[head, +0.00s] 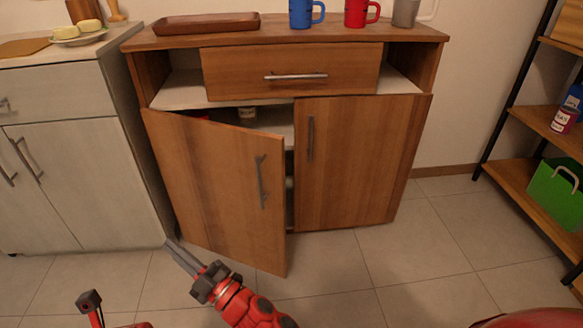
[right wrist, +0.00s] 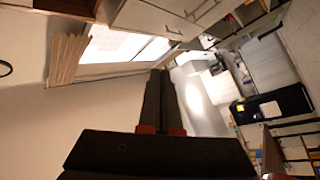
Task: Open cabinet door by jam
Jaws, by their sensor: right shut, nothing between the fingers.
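The wooden cabinet (head: 135,72) has two doors under a drawer. Its left door (head: 215,190) stands partly open, swung toward me from its left side, with a vertical metal handle (head: 261,182). The right door (head: 355,165) is shut, with its handle (head: 310,139) near its left edge. A small jar (head: 247,113) shows in the opening above the left door; I cannot tell if it is jam. My right gripper (head: 183,254) is shut and empty, near the left door's bottom edge, away from its handle. My left gripper's fingers are not in view.
A pale cabinet (head: 80,185) stands close at the left. Mugs and a wooden tray (head: 207,24) sit on the cabinet top. A shelf rack at the right holds a labelled jar (head: 563,120) and a green bin (head: 556,188). The tiled floor (head: 400,255) at front right is clear.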

